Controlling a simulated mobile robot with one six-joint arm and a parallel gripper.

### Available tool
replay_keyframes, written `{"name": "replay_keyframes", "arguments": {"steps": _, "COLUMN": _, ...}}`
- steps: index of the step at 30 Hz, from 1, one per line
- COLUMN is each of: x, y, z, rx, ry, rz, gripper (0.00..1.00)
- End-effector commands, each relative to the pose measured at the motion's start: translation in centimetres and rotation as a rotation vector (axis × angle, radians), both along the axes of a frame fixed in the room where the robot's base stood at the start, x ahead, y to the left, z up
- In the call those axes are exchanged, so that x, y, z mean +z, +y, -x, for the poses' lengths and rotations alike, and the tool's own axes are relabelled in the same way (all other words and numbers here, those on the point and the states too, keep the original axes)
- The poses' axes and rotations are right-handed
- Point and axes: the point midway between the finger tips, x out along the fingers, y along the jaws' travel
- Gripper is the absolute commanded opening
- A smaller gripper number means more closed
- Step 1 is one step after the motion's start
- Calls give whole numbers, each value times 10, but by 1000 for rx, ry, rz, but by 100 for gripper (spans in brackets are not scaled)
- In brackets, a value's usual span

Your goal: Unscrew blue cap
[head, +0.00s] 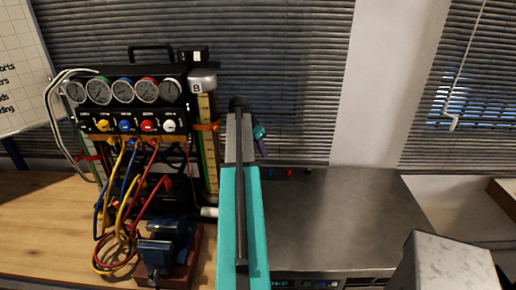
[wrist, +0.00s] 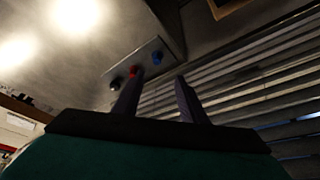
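The blue cap (wrist: 157,58) stands on a small grey plate (wrist: 147,62) in the wrist view, at one end of a row with a red cap (wrist: 134,72) and a black cap (wrist: 115,85). My gripper (wrist: 158,80) is open, with its two fingers apart and nothing between them. The blue cap shows beyond the gap between the fingertips, apart from them. One finger partly overlaps the red cap in this view. In the head view my gripper (head: 261,135) is small and dark beyond my teal arm, above the back of the grey worktop.
The gauge rig (head: 135,105) with hoses stands left on a wooden bench (head: 40,215), a blue vise (head: 165,245) in front. The grey worktop (head: 340,215) is mostly clear. Window blinds (head: 280,60) are behind. A grey block (head: 455,265) is at lower right.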

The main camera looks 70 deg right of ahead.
Motion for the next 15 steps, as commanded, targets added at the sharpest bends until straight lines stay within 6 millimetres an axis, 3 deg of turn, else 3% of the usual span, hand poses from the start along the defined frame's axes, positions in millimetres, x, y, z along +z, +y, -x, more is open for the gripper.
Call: {"name": "replay_keyframes", "arguments": {"steps": 15, "x": -4, "y": -9, "z": 13, "rx": -15, "ry": 2, "rz": 0, "gripper": 38}}
